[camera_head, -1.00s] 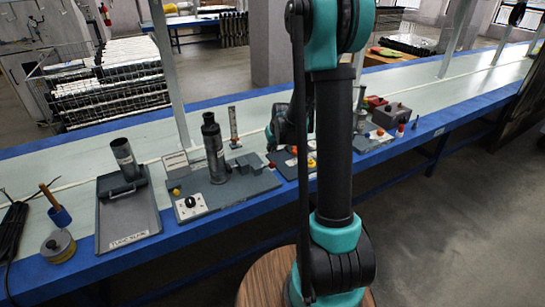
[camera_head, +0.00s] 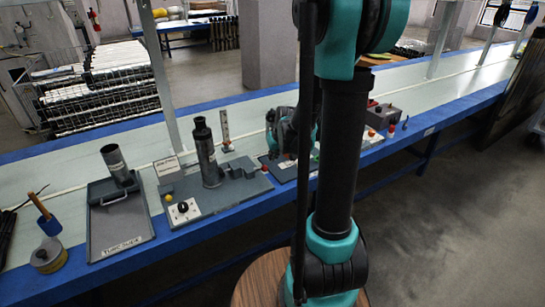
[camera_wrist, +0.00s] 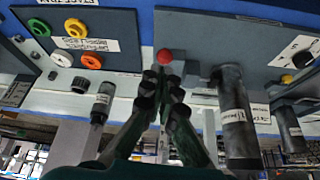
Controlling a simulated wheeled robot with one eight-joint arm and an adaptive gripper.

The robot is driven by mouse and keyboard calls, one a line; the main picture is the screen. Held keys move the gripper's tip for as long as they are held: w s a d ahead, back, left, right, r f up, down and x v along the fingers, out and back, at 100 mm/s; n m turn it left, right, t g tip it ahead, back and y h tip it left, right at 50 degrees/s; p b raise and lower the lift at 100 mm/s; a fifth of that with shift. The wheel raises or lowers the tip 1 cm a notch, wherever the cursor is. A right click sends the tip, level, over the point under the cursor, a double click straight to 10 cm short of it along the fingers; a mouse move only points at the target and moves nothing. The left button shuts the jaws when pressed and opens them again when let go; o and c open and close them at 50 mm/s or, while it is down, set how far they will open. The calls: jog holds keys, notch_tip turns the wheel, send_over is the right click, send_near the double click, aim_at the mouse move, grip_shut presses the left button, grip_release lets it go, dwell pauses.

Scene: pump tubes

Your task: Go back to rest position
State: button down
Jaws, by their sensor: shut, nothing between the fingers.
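My gripper (camera_wrist: 165,78) is shut and empty in the wrist view, its fingertips together. In the head view it (camera_head: 284,140) hangs above the workbench, partly behind my own arm. A dark pump tube (camera_head: 205,150) stands upright on a grey base plate (camera_head: 228,192) to the left of my gripper. It also shows in the wrist view (camera_wrist: 236,118), apart from the fingers. A second dark tube (camera_head: 116,163) stands at the back of a grey tray (camera_head: 122,243) further left. A red ball (camera_wrist: 164,57) appears just beyond the fingertips in the wrist view.
The blue-edged workbench (camera_head: 60,170) runs across the view. A panel with coloured rings (camera_wrist: 76,45) lies beside the base plate. A grey box (camera_head: 383,116) stands to the right.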

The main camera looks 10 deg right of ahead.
jog(key=shift+s, duration=0.1)
jog(key=s+m+g+h, duration=0.1)
jog(key=s, duration=2.1)
jog(key=shift+s+a+f+m, duration=0.25)
jog(key=shift+s+f+m, duration=0.1)
jog(key=shift+f+m, duration=0.1)
